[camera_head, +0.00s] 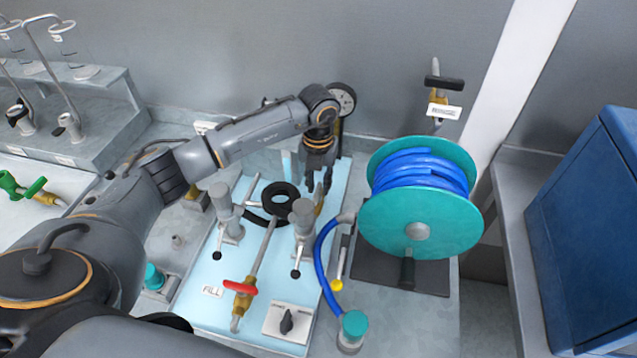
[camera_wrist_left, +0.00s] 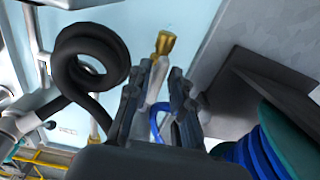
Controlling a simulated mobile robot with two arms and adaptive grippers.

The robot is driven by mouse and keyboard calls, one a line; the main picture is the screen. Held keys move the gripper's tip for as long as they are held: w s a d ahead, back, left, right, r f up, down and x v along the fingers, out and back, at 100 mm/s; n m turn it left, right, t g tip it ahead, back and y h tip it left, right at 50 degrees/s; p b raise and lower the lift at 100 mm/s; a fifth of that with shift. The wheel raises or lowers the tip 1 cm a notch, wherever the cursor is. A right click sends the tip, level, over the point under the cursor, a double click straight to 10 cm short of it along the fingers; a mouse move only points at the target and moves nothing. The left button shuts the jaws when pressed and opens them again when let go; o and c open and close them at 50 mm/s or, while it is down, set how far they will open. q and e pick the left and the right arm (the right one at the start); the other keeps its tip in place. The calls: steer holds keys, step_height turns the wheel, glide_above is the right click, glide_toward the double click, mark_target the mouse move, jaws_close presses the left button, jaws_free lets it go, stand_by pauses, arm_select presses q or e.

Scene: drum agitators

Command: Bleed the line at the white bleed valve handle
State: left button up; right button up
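My left gripper (camera_head: 319,186) points down over the right side of the light-blue panel in the head view. In the left wrist view its two fingers (camera_wrist_left: 160,78) stand apart. A white handle (camera_wrist_left: 156,77) with a brass fitting (camera_wrist_left: 165,43) shows between and just beyond the fingertips. I cannot tell whether the fingers touch the handle. In the head view the gripper hides most of this valve, and only a bit of brass (camera_head: 319,202) shows below the fingers. My right gripper is not in view.
A teal reel with blue hose (camera_head: 420,215) stands close to the right. Two grey cylinders with levers, a black coiled hose (camera_head: 280,197), a red-handled valve (camera_head: 240,288) and a black knob (camera_head: 287,322) are on the panel. A gauge (camera_head: 342,99) is behind my wrist. A blue cabinet (camera_head: 590,220) is far right.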

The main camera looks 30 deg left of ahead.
mark_target(318, 187)
arm_select(q)
steer(key=shift+o, duration=0.3)
step_height(318, 187, up, 12)
stand_by(0.5)
steer(key=shift+s+f, duration=0.1)
stand_by(0.3)
